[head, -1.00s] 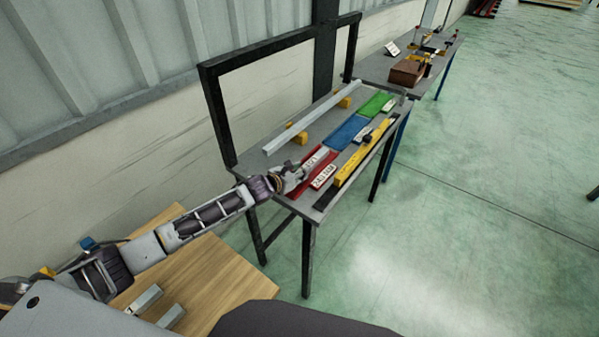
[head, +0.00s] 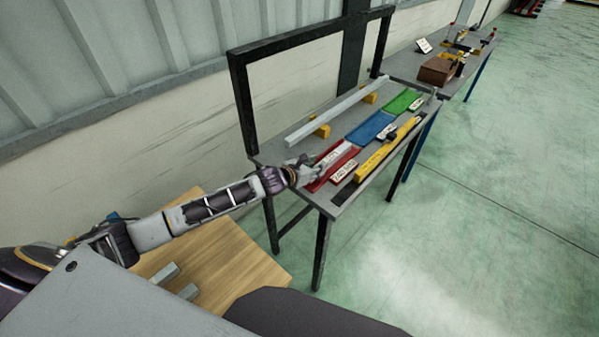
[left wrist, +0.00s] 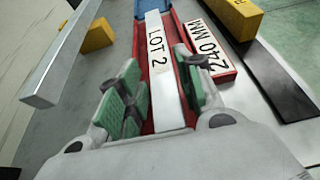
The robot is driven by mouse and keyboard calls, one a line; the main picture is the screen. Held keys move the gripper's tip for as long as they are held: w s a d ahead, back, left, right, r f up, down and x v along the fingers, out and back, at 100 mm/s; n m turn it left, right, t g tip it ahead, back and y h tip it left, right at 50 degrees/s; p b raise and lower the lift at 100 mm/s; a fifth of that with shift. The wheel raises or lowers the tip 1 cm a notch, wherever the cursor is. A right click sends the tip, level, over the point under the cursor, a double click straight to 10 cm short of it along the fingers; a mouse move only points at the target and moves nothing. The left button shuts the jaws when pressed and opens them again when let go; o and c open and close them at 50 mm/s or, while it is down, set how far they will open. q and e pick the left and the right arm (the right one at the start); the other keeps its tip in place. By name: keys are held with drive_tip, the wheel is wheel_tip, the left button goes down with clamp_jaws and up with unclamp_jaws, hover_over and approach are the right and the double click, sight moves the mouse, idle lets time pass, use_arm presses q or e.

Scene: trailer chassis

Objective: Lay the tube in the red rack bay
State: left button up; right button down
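The tube, pale and marked LOT 2 (left wrist: 159,75), lies lengthwise in the red rack bay (head: 322,179); its near end is hidden behind my left gripper in the left wrist view. The red bay's edge also shows in the left wrist view (left wrist: 217,68). My left gripper (head: 308,170) is at the near end of the red bay. Its green-padded fingers (left wrist: 160,82) stand apart, one on each side of the tube, with a small gap visible on the left side. My right gripper is not in view.
A blue bay (head: 371,127) and a green bay (head: 402,102) continue beyond the red one. A long grey bar (head: 335,111) rests on yellow blocks behind. A yellow bar (head: 388,150) lies in front. Short grey pieces (head: 166,273) lie on a wooden top nearby.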

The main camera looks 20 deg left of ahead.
use_arm(q)
drive_tip(key=shift+b+v, duration=0.35)
drive_tip(key=shift+v, duration=4.15)
